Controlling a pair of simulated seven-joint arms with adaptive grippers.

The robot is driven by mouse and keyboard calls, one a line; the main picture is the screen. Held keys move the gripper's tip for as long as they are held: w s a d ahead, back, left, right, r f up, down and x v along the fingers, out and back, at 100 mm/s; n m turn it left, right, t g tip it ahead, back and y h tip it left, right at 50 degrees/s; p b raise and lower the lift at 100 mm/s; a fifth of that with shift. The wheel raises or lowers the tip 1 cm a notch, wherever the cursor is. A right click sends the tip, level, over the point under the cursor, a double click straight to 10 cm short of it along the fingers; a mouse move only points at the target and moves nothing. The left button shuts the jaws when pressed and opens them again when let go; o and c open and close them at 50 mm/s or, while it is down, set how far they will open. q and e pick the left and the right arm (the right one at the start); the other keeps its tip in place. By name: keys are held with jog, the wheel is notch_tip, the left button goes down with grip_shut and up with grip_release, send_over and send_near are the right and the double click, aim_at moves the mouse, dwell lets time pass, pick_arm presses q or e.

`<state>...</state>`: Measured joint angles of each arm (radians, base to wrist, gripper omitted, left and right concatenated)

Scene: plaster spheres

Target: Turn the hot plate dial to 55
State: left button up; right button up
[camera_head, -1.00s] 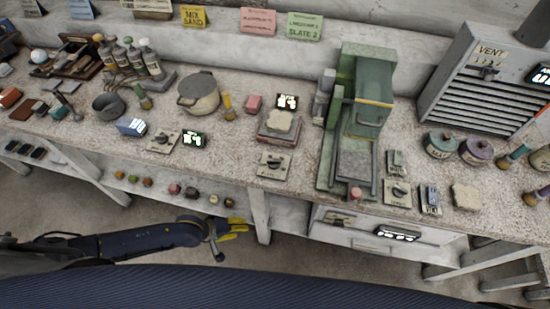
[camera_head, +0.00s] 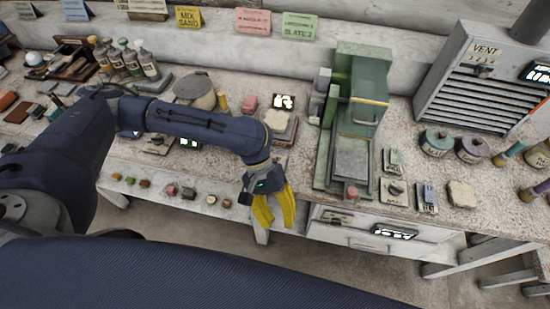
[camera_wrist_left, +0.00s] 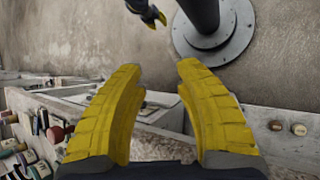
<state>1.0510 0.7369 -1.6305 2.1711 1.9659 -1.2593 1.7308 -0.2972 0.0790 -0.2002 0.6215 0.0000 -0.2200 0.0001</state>
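My left gripper (camera_head: 274,207) hangs at the front edge of the bench, left of the green press, fingers pointing down. Its yellow fingers are apart and empty, as the left wrist view (camera_wrist_left: 158,70) also shows. A small dial plate behind my left wrist is mostly hidden. A slab on a low, reddish-edged plate (camera_head: 280,125) lies behind it, with a lit display (camera_head: 283,102). Another dial plate (camera_head: 157,144) is partly covered by my left arm. I cannot tell which dial is the hot plate's. My right gripper (camera_wrist_left: 152,16) shows small in the left wrist view, its opening unclear.
The green press (camera_head: 354,120) stands right of my left gripper. A further dial plate (camera_head: 392,191) lies right of the press. A lidded pot (camera_head: 194,88) and bottles stand behind my left arm. A lower shelf (camera_head: 170,205) holds small pieces.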

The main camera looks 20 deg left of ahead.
pick_arm(q)
jog(key=w+a+r+m+t+y, duration=0.3)
jog(key=w+r+m, duration=0.5)
jog(key=r, duration=0.1)
jog(key=w+a+r+m+t+y, duration=0.2)
jog(key=w+a+r+m+t, duration=0.15)
jog(key=w+r+m, duration=0.55)
jog(key=shift+n+g, duration=0.45)
jog(key=shift+n, duration=0.45)
jog(key=f, duration=1.6)
jog(key=shift+s+a+f, duration=0.2)
jog(key=shift+s+f, duration=0.1)
jog(key=shift+s, duration=0.05)
grip_shut()
